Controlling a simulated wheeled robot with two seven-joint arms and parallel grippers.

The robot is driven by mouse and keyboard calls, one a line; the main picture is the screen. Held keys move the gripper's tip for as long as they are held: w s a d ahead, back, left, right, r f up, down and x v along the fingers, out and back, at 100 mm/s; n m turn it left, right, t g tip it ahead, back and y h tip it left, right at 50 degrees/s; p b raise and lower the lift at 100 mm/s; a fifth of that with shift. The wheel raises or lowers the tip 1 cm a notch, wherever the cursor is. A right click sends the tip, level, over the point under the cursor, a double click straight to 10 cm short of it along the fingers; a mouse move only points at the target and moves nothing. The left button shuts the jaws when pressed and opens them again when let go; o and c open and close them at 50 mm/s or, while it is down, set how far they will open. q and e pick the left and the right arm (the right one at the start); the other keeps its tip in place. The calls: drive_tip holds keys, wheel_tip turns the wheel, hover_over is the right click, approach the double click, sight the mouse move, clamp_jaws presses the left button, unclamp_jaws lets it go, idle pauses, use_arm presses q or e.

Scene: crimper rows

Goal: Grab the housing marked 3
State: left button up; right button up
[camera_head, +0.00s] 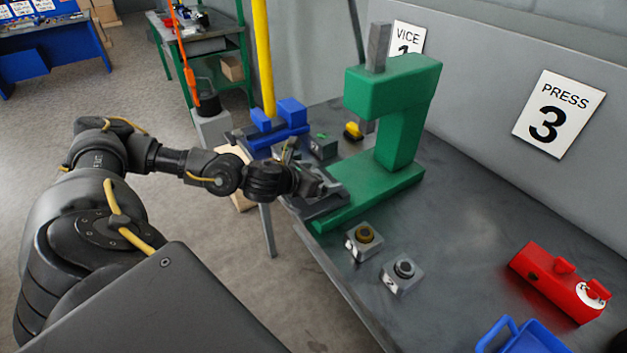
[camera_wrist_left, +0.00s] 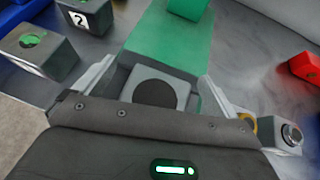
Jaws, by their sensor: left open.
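No housing's 3 mark is readable here; a 3 shows only on the press sign. A grey block (camera_wrist_left: 178,89) with a dark round opening lies between the fingers of my left gripper (camera_wrist_left: 157,78) in the wrist view, near the green press base; no mark shows on it. My left gripper (camera_head: 318,185) is open beside the green press in the head view. Two grey housings stand nearer: one with a brass ring (camera_head: 358,246), its mark unclear, and one with a silver ring marked 2 (camera_head: 398,280). My right gripper is not seen.
The green press (camera_head: 398,140) rises close to my left gripper. A red block (camera_head: 557,285) and blue tray (camera_head: 525,338) lie right. The PRESS 3 sign (camera_head: 558,114) hangs behind.

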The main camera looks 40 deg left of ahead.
use_arm(q)
drive_tip(key=shift+c, duration=0.8)
drive_tip(key=c, duration=1.7)
drive_tip(key=shift+r, duration=0.5)
drive_tip(key=shift+c, duration=1.1)
wheel_tip(320, 180, up, 2)
drive_tip(key=shift+w+r+p, duration=0.1)
drive_tip(key=shift+r+p, duration=0.1)
drive_tip(key=shift+p, duration=0.15)
drive_tip(key=s+a+r+b, duration=0.1)
drive_tip(key=s+a+r, duration=0.1)
drive_tip(key=s+r, duration=0.4)
drive_tip(key=shift+s+r, duration=0.15)
drive_tip(key=shift+s, duration=0.35)
drive_tip(key=p+v, duration=0.4)
drive_tip(key=p, duration=0.1)
drive_tip(key=a+p+v, duration=0.1)
drive_tip(key=p+v, duration=0.1)
drive_tip(key=p, duration=0.1)
drive_tip(key=shift+w+r, duration=0.1)
drive_tip(key=shift+w, duration=0.05)
drive_tip(key=shift+s+a+r+p, duration=0.15)
drive_tip(key=shift+s+a+p, duration=0.1)
drive_tip(key=shift+s+p, duration=0.7)
drive_tip(key=shift+w, duration=0.1)
